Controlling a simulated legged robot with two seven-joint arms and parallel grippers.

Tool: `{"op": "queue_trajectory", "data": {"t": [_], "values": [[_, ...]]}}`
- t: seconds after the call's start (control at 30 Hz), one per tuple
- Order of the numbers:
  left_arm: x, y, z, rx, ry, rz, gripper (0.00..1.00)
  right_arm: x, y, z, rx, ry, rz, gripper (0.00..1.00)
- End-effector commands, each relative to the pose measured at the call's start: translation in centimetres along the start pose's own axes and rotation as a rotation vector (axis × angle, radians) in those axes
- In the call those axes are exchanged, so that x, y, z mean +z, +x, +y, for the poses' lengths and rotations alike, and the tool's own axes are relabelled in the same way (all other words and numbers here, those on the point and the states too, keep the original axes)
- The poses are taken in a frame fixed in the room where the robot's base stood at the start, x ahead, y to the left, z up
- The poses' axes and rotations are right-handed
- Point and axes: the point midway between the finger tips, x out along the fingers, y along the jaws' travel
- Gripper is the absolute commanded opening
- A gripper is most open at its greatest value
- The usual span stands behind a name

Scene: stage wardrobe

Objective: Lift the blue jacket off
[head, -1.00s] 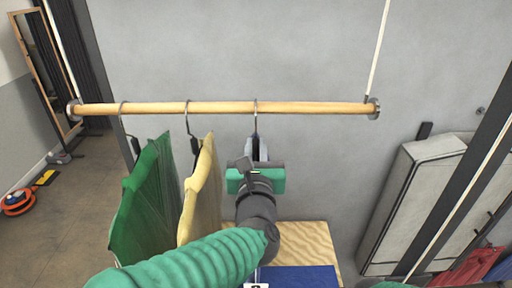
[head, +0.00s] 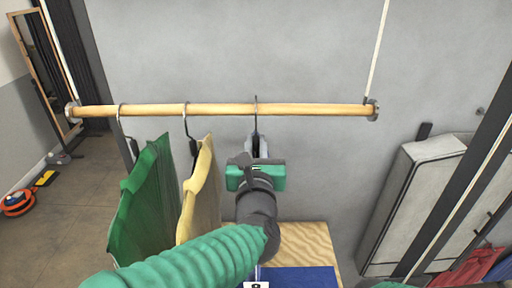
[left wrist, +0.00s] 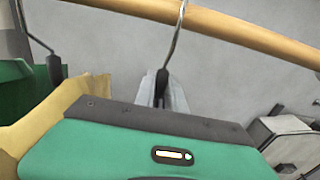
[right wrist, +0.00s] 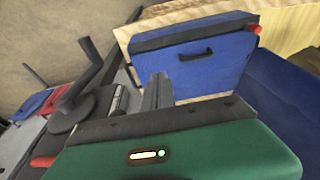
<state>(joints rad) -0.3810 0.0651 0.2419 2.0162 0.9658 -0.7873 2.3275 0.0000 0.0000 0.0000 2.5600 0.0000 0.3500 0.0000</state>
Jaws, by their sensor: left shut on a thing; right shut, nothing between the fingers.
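My left gripper (head: 260,146) is below the wooden rail (head: 320,109), shut on the dark stem of a hanger (head: 256,124). The hanger's hook stands at the rail, its top slightly above it. In the left wrist view the hook (left wrist: 178,40) crosses in front of the rail, and the fingers (left wrist: 162,90) close around its stem. The blue jacket's body cannot be made out; my gripper and arm cover the space below this hanger. My right gripper (right wrist: 157,92) is shut and empty, in front of a blue case-like thing with a dark handle (right wrist: 205,62).
A green garment (head: 143,205) and a yellow garment (head: 200,190) hang from the rail left of my left gripper. A plywood board (head: 307,240) with a blue panel (head: 300,277) lies below. A light grey case (head: 415,195) leans at right. The rail's right part is clear.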

Motion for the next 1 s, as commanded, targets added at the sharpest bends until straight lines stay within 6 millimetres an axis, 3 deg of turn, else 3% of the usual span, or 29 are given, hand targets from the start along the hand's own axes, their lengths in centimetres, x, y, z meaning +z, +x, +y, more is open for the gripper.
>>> {"op": "queue_trajectory", "data": {"t": [0.5, 1.0], "values": [[2.1, -0.2, 0.0, 0.0, -0.001, -0.004, 0.0, -0.1, -0.4, 0.0, 0.0, 0.0, 0.0, 0.0], [2.0, -3.1, 0.0, -0.001, 0.0, -0.004, 0.0, 0.1, 0.6, 0.0, 0.0, 0.0, 0.0, 0.0]]}}
